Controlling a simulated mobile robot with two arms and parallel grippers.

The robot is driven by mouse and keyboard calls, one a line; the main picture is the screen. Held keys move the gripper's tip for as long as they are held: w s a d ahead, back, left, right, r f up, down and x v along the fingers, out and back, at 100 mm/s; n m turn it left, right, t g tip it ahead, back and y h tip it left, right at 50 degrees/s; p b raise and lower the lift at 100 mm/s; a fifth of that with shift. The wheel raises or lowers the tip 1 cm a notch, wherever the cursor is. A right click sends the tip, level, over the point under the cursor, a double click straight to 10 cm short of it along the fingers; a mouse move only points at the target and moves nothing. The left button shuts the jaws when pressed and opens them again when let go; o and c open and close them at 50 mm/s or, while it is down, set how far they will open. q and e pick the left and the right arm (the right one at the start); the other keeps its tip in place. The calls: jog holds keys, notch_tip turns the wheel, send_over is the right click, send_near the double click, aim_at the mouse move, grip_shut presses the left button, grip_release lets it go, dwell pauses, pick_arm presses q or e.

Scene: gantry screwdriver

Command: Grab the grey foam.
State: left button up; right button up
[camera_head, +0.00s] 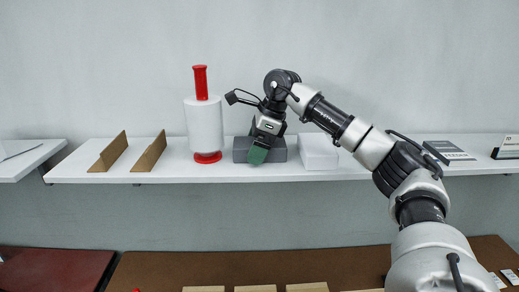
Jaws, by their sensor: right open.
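The grey foam (280,152) is a dark grey block on the white wall shelf (345,173), near the middle of the view. My right arm comes in from the right, and its right gripper (258,154) points down in front of the foam, hiding its middle. The gripper is open, with a green pad at its tip. I cannot tell whether the gripper touches the foam. My left gripper is not in view.
A white box (318,152) stands close to the right of the foam. A white roll (204,123) with a red handle stands to its left. Two brown brackets (151,152) are further left. A dark box (448,150) lies at the right. A brown table (240,267) is below.

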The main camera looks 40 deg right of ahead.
jog(key=shift+c, duration=0.5)
jog(key=c, duration=0.7)
jog(key=shift+r, duration=0.15)
